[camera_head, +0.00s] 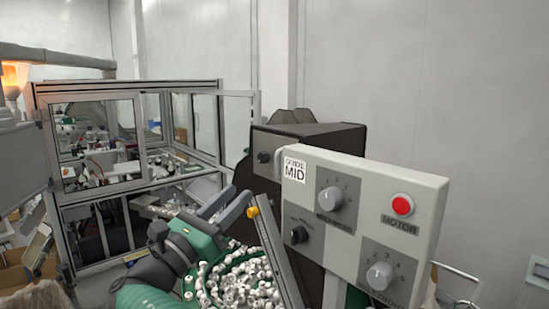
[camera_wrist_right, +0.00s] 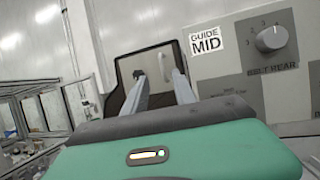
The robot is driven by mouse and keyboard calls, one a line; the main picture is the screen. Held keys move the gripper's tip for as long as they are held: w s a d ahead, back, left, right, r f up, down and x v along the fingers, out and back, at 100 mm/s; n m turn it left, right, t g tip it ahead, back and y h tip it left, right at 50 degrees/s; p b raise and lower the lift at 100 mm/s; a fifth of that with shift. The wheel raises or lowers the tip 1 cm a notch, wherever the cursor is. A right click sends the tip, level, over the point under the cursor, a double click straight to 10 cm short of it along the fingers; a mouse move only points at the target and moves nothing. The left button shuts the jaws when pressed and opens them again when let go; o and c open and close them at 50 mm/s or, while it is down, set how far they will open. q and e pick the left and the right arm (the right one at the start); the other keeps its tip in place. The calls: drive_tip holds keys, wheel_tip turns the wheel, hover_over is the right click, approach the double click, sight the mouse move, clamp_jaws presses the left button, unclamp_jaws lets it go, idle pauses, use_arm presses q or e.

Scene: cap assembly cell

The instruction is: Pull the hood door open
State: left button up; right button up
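The hood door appears to be a grey panel (camera_wrist_right: 155,63) in a dark frame, seen in the right wrist view beyond my fingers. A pale upright handle (camera_wrist_right: 179,55) shows near its right side, partly behind a fingertip. In the head view a dark hood-like housing (camera_head: 312,135) stands behind the control box; its door is hard to make out. My right gripper (camera_head: 243,194) is green with grey fingers, in front of the housing and left of the control box. Its fingers (camera_wrist_right: 158,74) are apart with nothing between them. Contact with the handle cannot be told. My left gripper is out of view.
A grey control box (camera_head: 365,205) with knobs and a red button stands close on the right. A bowl of white caps (camera_head: 245,280) lies below my right gripper. A metal-framed glass enclosure (camera_head: 135,90) stands at the left.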

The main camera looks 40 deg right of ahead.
sight(276, 158)
drive_tip(key=p+x, duration=0.2)
drive_tip(key=x, duration=0.3)
drive_tip(key=p+x, duration=0.2)
drive_tip(key=x, duration=0.3)
drive_tip(key=p+x, duration=0.2)
drive_tip(key=x, duration=0.2)
drive_tip(key=shift+d+f, duration=0.1)
drive_tip(key=shift+d, duration=0.4)
drive_tip(key=shift+w+d, duration=0.15)
drive_tip(key=shift+d, duration=0.05)
drive_tip(key=shift+w, duration=0.1)
drive_tip(key=shift+a, duration=0.1)
drive_tip(key=c, duration=0.4)
drive_tip(key=shift+s, duration=0.2)
clamp_jaws()
